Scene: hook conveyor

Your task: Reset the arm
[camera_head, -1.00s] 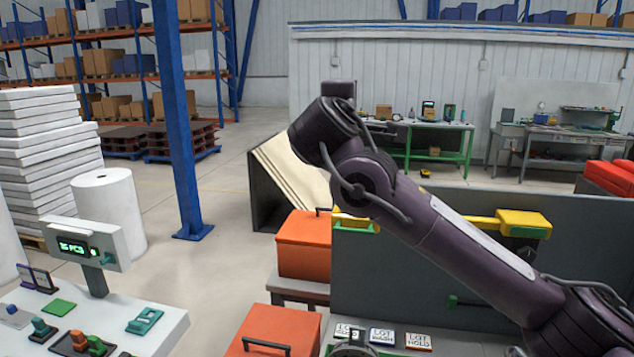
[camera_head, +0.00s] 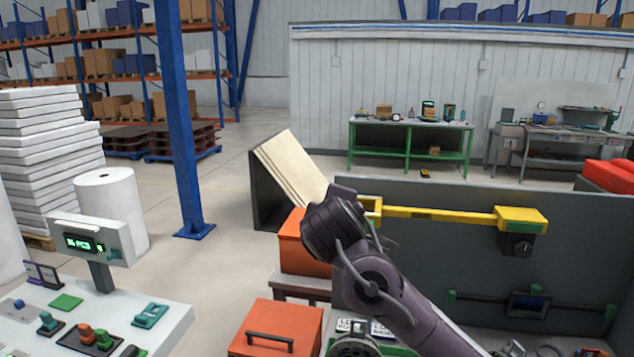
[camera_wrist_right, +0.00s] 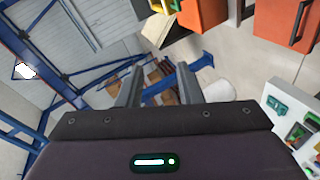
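My right arm comes in from the lower right in the head view, its dark purple wrist (camera_head: 335,220) bent in front of the grey panel's left end. The fingers cannot be made out in the head view. In the right wrist view my right gripper (camera_wrist_right: 158,82) has its two grey fingers apart, with nothing between them. It points toward the floor and distant racking. My left gripper is in neither view.
A grey panel (camera_head: 420,262) carries a yellow bar (camera_head: 440,212) close to my wrist. Orange boxes (camera_head: 276,328) stand below and left of the arm. A white control table (camera_head: 170,335) is at the lower left. Open floor (camera_head: 215,265) lies between, near a blue post (camera_head: 178,120).

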